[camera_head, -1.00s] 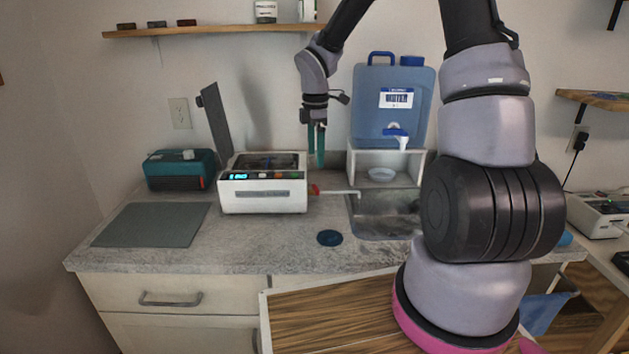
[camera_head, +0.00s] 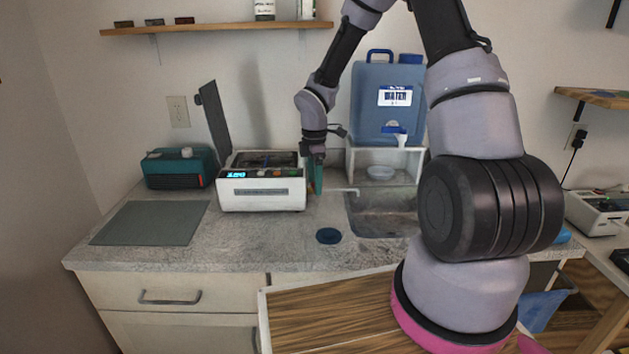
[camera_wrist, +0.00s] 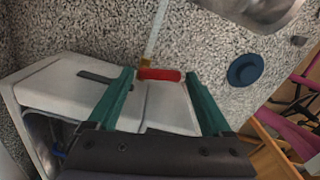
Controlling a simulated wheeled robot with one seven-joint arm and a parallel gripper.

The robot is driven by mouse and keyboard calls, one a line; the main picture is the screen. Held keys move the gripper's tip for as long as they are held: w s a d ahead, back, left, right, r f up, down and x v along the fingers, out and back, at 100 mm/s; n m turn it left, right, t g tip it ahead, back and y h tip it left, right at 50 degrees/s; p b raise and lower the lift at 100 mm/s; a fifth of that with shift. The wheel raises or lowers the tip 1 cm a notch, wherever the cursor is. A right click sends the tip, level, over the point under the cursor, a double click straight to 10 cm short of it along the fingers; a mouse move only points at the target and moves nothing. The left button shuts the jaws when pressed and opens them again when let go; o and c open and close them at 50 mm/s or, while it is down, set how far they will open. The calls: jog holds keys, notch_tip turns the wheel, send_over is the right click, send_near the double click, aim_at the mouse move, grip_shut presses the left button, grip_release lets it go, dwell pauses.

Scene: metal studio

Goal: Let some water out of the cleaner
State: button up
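The cleaner (camera_head: 262,190) is a white box with a lit display and its dark lid (camera_head: 216,122) standing open, on the counter left of the sink. A pale drain pipe (camera_head: 343,190) runs from its right side to the sink's edge. In the wrist view a red valve handle (camera_wrist: 160,75) sits on the pipe (camera_wrist: 156,35) by the cleaner (camera_wrist: 75,92). My gripper (camera_head: 316,190) is lowered at the cleaner's right side and hides the handle in the head view. Its teal fingers are apart on either side of the handle, with gaps showing.
The sink (camera_head: 382,222) is at the right. A blue water jug (camera_head: 380,110) stands on a white stand (camera_head: 412,160) with a small bowl (camera_head: 380,173) beneath. A blue disc (camera_head: 328,236) and a grey mat (camera_head: 150,222) lie on the counter. A teal device (camera_head: 181,168) is at left.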

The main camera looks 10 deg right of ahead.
aim_at(313, 186)
jog(key=c, duration=1)
jog(key=shift+o, duration=0.2)
jog(key=shift+a+m, duration=0.15)
jog(key=shift+m, duration=0.6)
jog(key=shift+a+m, duration=0.15)
jog(key=shift+m, duration=0.6)
jog(key=o, duration=1.4)
jog(key=shift+r, duration=0.1)
notch_tip(313, 186, up, 11)
jog(key=shift+f, duration=0.2)
